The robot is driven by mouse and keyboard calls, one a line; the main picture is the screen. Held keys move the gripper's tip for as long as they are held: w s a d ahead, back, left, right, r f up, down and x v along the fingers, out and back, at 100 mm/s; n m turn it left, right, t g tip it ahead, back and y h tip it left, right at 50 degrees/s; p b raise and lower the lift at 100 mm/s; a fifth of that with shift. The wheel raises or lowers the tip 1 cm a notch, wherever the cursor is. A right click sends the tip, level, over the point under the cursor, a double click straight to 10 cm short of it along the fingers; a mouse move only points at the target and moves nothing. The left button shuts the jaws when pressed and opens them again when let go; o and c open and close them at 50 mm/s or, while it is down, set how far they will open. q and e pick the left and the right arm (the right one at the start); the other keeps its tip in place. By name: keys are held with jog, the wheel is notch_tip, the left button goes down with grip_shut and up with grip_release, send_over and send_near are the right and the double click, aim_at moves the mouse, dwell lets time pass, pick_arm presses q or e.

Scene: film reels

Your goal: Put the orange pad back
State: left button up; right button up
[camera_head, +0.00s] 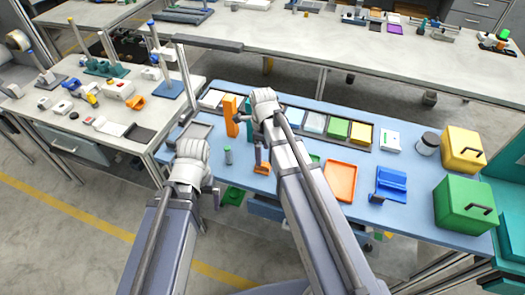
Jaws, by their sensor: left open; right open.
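An upright orange piece (231,115) stands by the left part of a long dark tray (375,150) on the blue table; I cannot tell whether it is the orange pad. Another orange item (262,165) lies below my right gripper, partly hidden by the arm. My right gripper (264,97) is open over the tray, just right of the upright orange piece. My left gripper (192,150) is open over the table's left front part. Neither visibly holds anything.
An orange tray (341,181), a blue holder (391,184), a green case (464,203) and a yellow case (462,150) occupy the right side. A small grey-green bottle (228,155) stands between my arms. A cluttered white bench (60,118) adjoins on the left.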

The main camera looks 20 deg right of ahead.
aim_at(263, 164)
pick_arm(q)
notch_tip(263, 164, up, 5)
jog(key=p, duration=0.3)
jog(key=shift+f, duration=0.1)
pick_arm(e)
notch_tip(263, 164, up, 5)
jog(key=shift+f, duration=0.1)
pick_arm(q)
jog(key=shift+c, duration=0.2)
